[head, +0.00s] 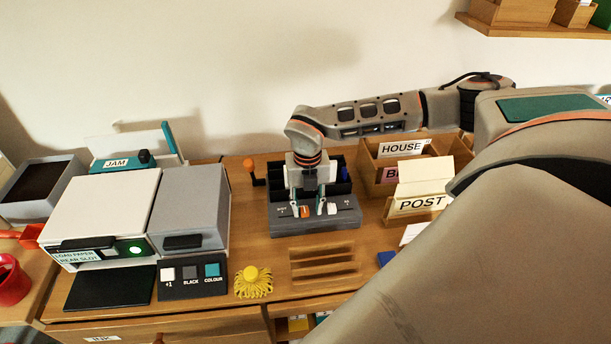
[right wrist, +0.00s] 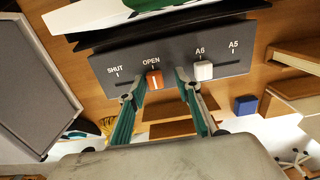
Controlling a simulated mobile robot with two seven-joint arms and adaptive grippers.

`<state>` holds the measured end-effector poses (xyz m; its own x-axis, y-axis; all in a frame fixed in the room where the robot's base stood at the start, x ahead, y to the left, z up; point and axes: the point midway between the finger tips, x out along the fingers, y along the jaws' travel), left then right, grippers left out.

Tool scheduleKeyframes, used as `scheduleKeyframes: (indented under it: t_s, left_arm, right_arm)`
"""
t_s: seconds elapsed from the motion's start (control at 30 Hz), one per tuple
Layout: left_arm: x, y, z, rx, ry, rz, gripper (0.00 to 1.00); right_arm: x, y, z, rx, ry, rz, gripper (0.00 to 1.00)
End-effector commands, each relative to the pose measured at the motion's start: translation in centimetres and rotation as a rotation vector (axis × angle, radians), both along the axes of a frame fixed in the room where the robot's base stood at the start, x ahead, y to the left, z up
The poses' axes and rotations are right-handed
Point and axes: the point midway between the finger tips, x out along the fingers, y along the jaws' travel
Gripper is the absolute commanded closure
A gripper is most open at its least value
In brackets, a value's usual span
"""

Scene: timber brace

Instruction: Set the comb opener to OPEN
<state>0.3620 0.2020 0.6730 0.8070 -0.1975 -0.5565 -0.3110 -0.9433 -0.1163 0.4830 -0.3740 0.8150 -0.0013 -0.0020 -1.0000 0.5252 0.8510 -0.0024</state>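A white knob (right wrist: 203,71) sits under A6. My right gripper (head: 306,209) is at the panel, pointing down. Its two fingers (right wrist: 160,82) are apart, one on each side of the orange knob, with a visible gap on both sides. The right finger is between the two knobs. My left gripper is not in view.
A printer (head: 100,210) with a grey unit (head: 193,205) stands to the left. Wooden letter trays labelled HOUSE (head: 405,147) and POST (head: 420,204) stand to the right. A yellow tasselled thing (head: 253,284) and slots in the desk lie in front.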

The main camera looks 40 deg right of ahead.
Motion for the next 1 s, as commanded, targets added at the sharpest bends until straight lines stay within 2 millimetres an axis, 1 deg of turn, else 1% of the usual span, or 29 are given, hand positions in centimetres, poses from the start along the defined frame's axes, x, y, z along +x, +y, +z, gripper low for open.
scheduleKeyframes:
  t_s: [0.17,0.27,0.37,0.7,0.8,0.9,1.0]
  left_arm:
    - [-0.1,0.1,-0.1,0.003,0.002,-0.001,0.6]
    - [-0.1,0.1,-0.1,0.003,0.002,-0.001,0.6]
    - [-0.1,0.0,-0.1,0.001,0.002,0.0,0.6]
    - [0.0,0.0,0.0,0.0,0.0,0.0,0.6]
    - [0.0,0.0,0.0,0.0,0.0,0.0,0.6]
    - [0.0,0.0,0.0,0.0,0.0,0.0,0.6]
    - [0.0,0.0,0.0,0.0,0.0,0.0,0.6]
  right_arm:
    - [0.1,0.1,0.1,0.002,-0.001,0.002,0.67]
    - [0.1,0.1,0.6,0.002,-0.004,0.002,0.67]
    - [0.2,0.1,1.8,0.002,-0.005,0.0,0.67]
    - [0.1,0.0,8.5,0.002,-0.005,0.0,0.67]
    - [0.1,0.0,10.1,0.001,-0.004,0.0,0.67]
    - [0.1,0.0,11.2,0.001,-0.003,0.0,0.67]
    - [0.0,0.0,11.8,0.0,-0.001,-0.001,0.67]
